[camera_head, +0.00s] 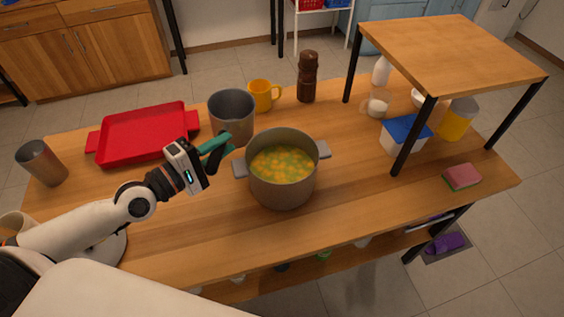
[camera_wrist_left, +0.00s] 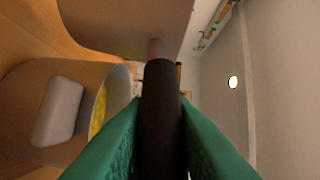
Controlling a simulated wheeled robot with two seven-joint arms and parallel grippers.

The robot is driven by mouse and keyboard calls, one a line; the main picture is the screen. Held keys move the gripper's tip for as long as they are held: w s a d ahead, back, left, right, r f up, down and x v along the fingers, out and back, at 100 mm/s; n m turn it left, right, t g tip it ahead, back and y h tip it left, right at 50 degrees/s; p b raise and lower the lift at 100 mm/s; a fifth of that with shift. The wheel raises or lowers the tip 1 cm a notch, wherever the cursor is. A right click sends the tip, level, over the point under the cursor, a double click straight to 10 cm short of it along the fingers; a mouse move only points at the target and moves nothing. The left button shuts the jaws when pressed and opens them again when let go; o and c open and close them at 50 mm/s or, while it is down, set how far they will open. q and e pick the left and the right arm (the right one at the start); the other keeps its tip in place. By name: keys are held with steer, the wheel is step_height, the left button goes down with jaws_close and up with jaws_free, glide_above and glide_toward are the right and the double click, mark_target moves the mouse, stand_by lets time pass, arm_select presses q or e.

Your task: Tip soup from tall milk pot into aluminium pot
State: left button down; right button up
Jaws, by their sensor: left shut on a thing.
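The tall milk pot (camera_head: 232,122) is a grey, deep pot just behind and left of the aluminium pot. It looks upright or nearly so, and I see no soup in the visible part of its inside. I cannot tell whether its base touches the table. My left gripper (camera_head: 221,143) is shut on its dark handle; in the left wrist view the green fingers clasp the handle (camera_wrist_left: 162,110) below the pot wall (camera_wrist_left: 120,22). The aluminium pot (camera_head: 282,188) stands upright with yellow-green chunky soup (camera_head: 283,163) in it; it also shows in the left wrist view (camera_wrist_left: 28,85).
A red tray (camera_head: 145,137) and a metal cup (camera_head: 42,162) are at the left. A yellow mug (camera_head: 262,97) and a brown pepper mill (camera_head: 307,80) stand behind. A raised wooden shelf (camera_head: 455,50) covers the right side.

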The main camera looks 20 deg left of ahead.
arm_select(q)
step_height(320, 180, down, 4)
steer(key=a+n+b, duration=0.1)
steer(key=b, duration=0.4)
arm_select(e)
step_height(320, 180, down, 6)
arm_select(q)
steer(key=r+p, duration=0.5)
steer(key=shift+w+r, duration=0.2)
steer(key=shift+f, duration=0.15)
arm_select(e)
step_height(320, 180, up, 5)
steer(key=shift+f, duration=0.15)
arm_select(q)
steer(key=shift+a+f, duration=0.1)
arm_select(e)
steer(key=shift+f, duration=0.1)
